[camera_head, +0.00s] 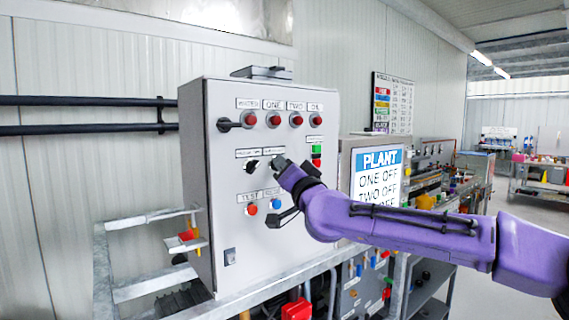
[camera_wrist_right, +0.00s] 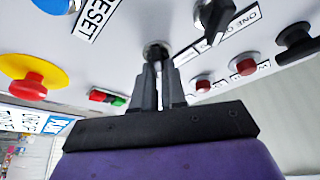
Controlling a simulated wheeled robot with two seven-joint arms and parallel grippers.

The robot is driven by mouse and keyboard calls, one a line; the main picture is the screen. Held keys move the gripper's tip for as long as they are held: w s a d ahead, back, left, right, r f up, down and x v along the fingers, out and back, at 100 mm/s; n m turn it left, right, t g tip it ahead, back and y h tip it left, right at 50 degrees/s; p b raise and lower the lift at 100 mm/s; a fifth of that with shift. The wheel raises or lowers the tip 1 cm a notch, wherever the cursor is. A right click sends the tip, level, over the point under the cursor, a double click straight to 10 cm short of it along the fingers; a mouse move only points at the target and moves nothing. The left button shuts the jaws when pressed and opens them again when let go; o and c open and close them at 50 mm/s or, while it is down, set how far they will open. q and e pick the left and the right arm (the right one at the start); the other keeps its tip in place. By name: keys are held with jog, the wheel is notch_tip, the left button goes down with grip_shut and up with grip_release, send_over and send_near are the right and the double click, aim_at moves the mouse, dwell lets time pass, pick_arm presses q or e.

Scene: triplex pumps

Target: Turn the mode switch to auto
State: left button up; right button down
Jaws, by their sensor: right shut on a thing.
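The grey control box (camera_head: 222,240) faces me, with two rotary switches in its middle row. The left one is a black switch knob (camera_head: 251,164), which also shows in the right wrist view (camera_wrist_right: 215,14) beside a label reading ONE. My right gripper (camera_head: 280,163) is at the right one, which I take as the mode switch (camera_wrist_right: 157,48). In the right wrist view my right gripper (camera_wrist_right: 158,72) is shut on its knob, the fingers close together. The fingers hide most of the knob, so I cannot tell its setting. My left gripper is out of view.
Red lamps (camera_head: 274,120) line the box top. A black lever (camera_head: 229,125) sticks out at upper left. Green and red buttons (camera_head: 316,156) sit right of the switches; a red button (camera_head: 251,209) and a blue button (camera_head: 276,204) sit below.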

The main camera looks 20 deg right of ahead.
jog(key=shift+m+h+p, duration=0.3)
jog(key=shift+m+h, duration=0.3)
jog(key=shift+m, duration=0.5)
jog(key=c, duration=1.2)
grip_release()
jog(key=b+v, duration=0.3)
jog(key=v, duration=0.7)
jog(key=shift+s+b, duration=0.35)
jog(key=shift+b, duration=0.05)
